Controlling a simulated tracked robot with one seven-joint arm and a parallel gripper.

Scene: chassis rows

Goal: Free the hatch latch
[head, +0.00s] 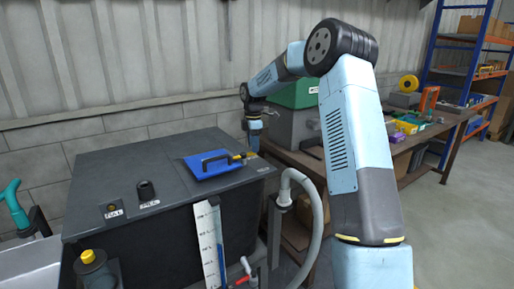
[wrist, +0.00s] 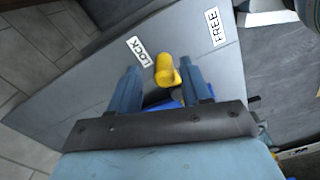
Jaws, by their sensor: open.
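The hatch latch shows in the wrist view as a yellow knob (wrist: 164,70) beside the LOCK label (wrist: 142,51). The FREE label (wrist: 214,27) is further right on the grey lid. My gripper (wrist: 159,72) is open, with one finger on each side of the knob; I cannot tell whether either touches it. In the head view my gripper (head: 253,148) points down at the right edge of the tank top, beside the blue hatch (head: 205,169) with its dark handle. The yellow latch (head: 239,157) shows small at the hatch's right end.
The dark grey tank (head: 110,165) carries two labelled fittings and a level gauge (head: 209,243) on its front. A grey hose (head: 312,195) curves at its right. A workbench (head: 425,137) with several items stands further right, and a wall is behind.

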